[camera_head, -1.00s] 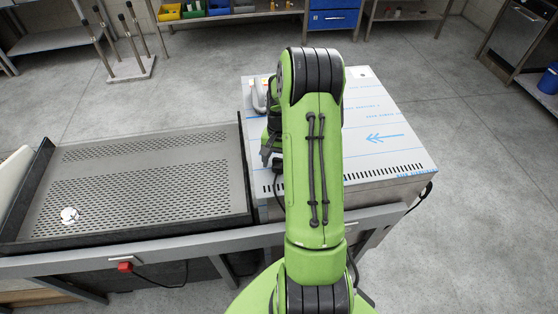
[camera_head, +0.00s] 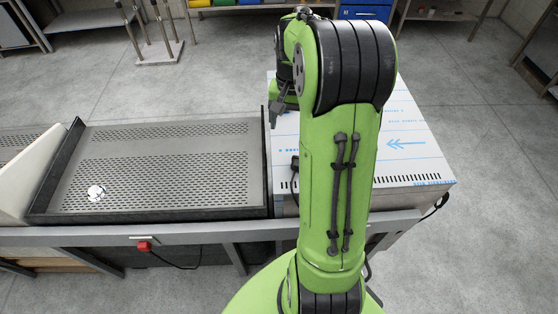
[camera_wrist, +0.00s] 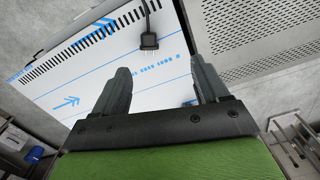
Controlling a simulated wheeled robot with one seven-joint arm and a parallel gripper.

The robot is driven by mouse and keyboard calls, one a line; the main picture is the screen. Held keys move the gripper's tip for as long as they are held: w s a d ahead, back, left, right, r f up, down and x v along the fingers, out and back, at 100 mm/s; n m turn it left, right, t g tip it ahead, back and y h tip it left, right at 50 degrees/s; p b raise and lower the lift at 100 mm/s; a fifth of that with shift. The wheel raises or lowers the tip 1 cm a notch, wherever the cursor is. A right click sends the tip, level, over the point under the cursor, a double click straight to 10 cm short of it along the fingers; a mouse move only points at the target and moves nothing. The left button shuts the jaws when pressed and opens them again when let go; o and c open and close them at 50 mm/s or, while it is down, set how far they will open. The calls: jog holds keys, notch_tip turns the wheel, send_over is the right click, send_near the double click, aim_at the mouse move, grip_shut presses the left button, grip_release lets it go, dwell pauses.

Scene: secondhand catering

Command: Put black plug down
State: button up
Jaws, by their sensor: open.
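The black plug (camera_wrist: 149,41) lies on the film-covered steel top near its slotted edge, with its cord running off over that edge. It also shows in the head view (camera_head: 294,164), at the left of the steel unit and partly beside my arm. My gripper (camera_wrist: 160,72) is open, with nothing between its fingers. In the head view my gripper (camera_head: 279,112) hangs above the left part of the steel unit, apart from the plug. The steel unit (camera_head: 412,165) has a blue arrow on its film; my arm hides part of it.
A perforated tray (camera_head: 210,199) with dark raised sides stands left of the unit, with a small white item (camera_head: 96,192) in it. A rack with upright posts (camera_head: 160,52) stands on the floor behind.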

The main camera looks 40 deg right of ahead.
jog(key=s+a+r+n+t+h, duration=0.1)
jog(key=s+a+r+n, duration=0.25)
jog(key=a, duration=0.35)
jog(key=s+a+r+n+t, duration=0.2)
jog(key=s+a+r, duration=0.25)
jog(key=a, duration=0.25)
jog(key=s+a+n+t, duration=0.2)
jog(key=s+a+n, duration=0.2)
jog(key=s+a, duration=0.2)
jog(key=shift+s+r+t+y, duration=0.3)
jog(key=shift+s+y, duration=0.1)
jog(key=shift+s, duration=0.85)
jog(key=shift+d, duration=0.1)
